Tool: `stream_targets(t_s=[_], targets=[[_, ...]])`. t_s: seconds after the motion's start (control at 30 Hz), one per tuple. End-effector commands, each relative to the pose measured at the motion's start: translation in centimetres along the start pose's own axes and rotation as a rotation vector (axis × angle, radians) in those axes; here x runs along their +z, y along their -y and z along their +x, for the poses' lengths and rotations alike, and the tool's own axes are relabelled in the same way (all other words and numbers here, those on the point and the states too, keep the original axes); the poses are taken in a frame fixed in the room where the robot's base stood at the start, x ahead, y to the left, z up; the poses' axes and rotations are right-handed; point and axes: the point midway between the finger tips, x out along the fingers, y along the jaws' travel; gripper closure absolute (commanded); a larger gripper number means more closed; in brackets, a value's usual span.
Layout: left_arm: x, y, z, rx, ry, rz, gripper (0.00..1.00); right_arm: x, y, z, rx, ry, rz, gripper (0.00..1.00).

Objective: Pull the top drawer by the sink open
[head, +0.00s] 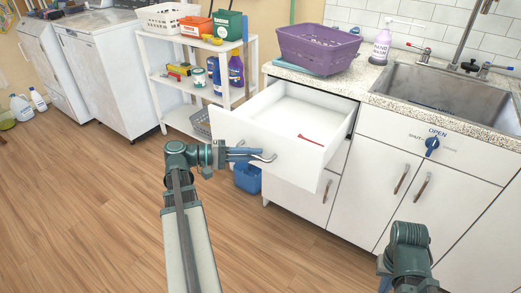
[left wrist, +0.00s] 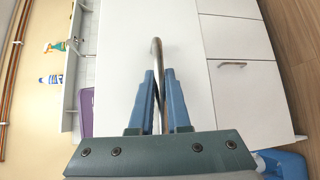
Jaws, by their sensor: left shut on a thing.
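The top drawer (head: 262,136) by the sink stands far out of the white counter, its open inside showing. A red, thin item (head: 311,139) lies in it near the front. My left gripper (head: 256,154) is at the drawer front, shut on the metal bar handle (head: 268,158). In the left wrist view the blue fingers of the left gripper (left wrist: 158,98) close around the handle (left wrist: 156,52), against the white drawer front (left wrist: 120,40). My right arm shows at the bottom right of the head view, but its fingertips do not show.
The sink (head: 450,90) is at the right, above cabinet doors (head: 400,190). A purple basket (head: 318,47) stands on the counter. A blue bin (head: 247,177) is on the floor under the drawer. A white shelf (head: 187,82) stands left of it. The wooden floor in front is clear.

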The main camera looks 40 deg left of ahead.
Motion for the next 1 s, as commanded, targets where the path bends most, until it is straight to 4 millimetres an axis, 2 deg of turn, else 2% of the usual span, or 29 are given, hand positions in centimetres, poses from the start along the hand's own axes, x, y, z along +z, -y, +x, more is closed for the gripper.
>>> stream_targets(t_s=[0.53,0.57,0.7,1.0], targets=[[0.62,0.22,-0.67,-0.002,0.001,-0.001,1.00,0.01,0.00,0.01,0.000,0.000,0.000,1.00],[0.62,0.23,-0.67,-0.002,0.001,-0.001,0.83,0.01,0.00,0.01,0.000,0.000,0.000,1.00],[0.62,0.21,-0.66,-0.001,0.001,-0.001,0.58,0.01,0.00,0.01,0.000,0.000,0.000,1.00],[0.61,0.18,-0.71,0.000,0.000,-0.001,0.56,0.01,0.00,-0.01,0.000,0.000,0.000,1.00]])
